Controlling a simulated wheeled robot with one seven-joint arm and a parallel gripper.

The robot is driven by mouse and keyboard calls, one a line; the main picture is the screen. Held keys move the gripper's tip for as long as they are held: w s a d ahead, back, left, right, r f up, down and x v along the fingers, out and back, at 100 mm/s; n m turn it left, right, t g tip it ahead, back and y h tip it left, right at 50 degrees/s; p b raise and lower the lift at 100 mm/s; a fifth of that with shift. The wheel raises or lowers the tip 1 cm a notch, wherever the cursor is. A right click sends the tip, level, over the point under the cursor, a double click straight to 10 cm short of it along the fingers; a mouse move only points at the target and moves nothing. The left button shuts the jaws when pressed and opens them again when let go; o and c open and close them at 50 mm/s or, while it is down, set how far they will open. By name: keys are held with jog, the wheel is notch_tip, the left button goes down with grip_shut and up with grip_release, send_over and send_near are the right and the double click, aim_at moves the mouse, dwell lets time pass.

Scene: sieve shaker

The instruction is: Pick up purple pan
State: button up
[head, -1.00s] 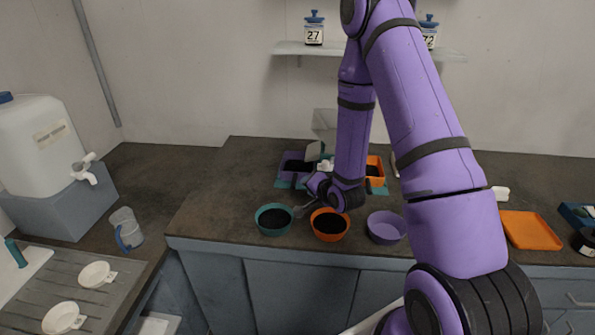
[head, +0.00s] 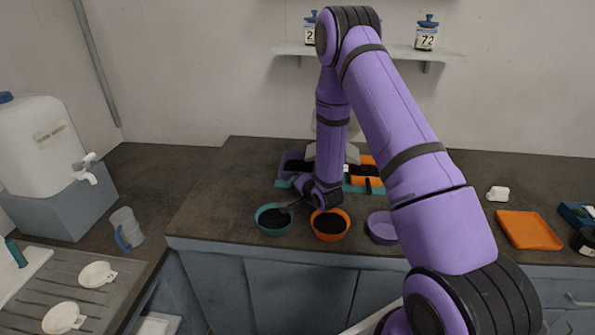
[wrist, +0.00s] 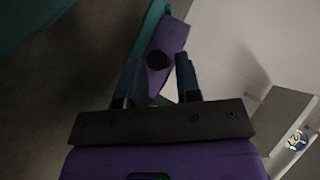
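The purple pan (head: 291,158), with dark content, is at the back of the counter on a teal base, partly hidden by my arm. In the wrist view a purple piece (wrist: 172,38) with a round black spot shows ahead of and between my fingers; it looks like part of this pan. My gripper (wrist: 158,64) has its two fingers apart, with no clear contact on the purple piece. In the head view my wrist is low over the counter, behind the teal and orange bowls, and the fingers are hard to make out.
A teal bowl (head: 273,218) and an orange bowl (head: 330,225) with dark content stand in front, beside a purple bowl (head: 382,228). An orange pan (head: 367,163) is right of my arm. An orange tray (head: 529,230) lies farther right. A pale wall (wrist: 235,45) rises close right of my fingers.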

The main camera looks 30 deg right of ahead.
jog(key=shift+x, duration=1.05)
grip_shut()
jog(key=shift+r, duration=0.1)
